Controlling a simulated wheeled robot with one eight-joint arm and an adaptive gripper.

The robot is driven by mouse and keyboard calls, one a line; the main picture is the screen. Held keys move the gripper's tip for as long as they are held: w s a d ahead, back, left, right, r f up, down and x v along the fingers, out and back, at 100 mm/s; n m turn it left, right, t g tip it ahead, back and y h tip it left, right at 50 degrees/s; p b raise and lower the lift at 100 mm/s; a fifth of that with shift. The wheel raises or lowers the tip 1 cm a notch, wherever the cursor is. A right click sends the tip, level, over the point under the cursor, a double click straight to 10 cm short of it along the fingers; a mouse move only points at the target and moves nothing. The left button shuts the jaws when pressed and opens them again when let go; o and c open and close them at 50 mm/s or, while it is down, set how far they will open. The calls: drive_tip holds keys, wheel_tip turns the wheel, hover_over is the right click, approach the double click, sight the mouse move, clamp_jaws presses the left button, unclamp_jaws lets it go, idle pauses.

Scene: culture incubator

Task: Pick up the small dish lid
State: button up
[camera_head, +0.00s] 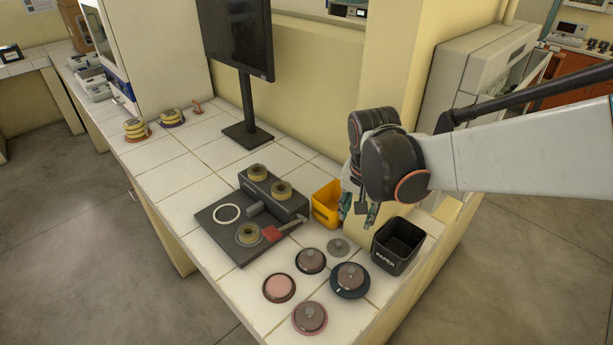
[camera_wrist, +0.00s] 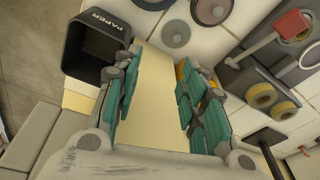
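A small grey disc with a low central knob, which looks like the small dish lid (camera_head: 338,246), lies flat on the white tiled bench. It also shows in the wrist view, as a grey disc (camera_wrist: 176,33) beyond my fingertips. My gripper (camera_head: 358,211) is above the bench, behind the lid in the head view and apart from it. In the wrist view my gripper (camera_wrist: 160,57) has its two green-padded fingers spread, with nothing between them.
A black PAPER bin (camera_head: 397,246) stands right of the lid and a yellow bin (camera_head: 326,204) behind it. Several round dishes, one pinkish (camera_head: 279,288) and one dark-rimmed (camera_head: 350,280), sit in front. A dark device with a red-handled tool (camera_head: 272,233) is at left.

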drive_tip(key=w+a+f+m+p, duration=0.1)
drive_tip(key=w+a+f+p, duration=0.1)
drive_tip(key=w+a, duration=0.1)
drive_tip(key=g+b, duration=0.1)
drive_tip(key=b, duration=0.1)
hover_over(339, 243)
drive_tip(key=shift+m, duration=0.3)
drive_tip(key=f, duration=0.9)
drive_tip(key=shift+a+f, duration=0.2)
drive_tip(key=shift+d+f+b, duration=0.15)
drive_tip(key=shift+f+b, duration=1)
drive_tip(key=shift+f, duration=1.55)
drive_tip(key=shift+r, duration=0.1)
drive_tip(key=shift+c, duration=0.3)
drive_tip(key=c, duration=0.8)
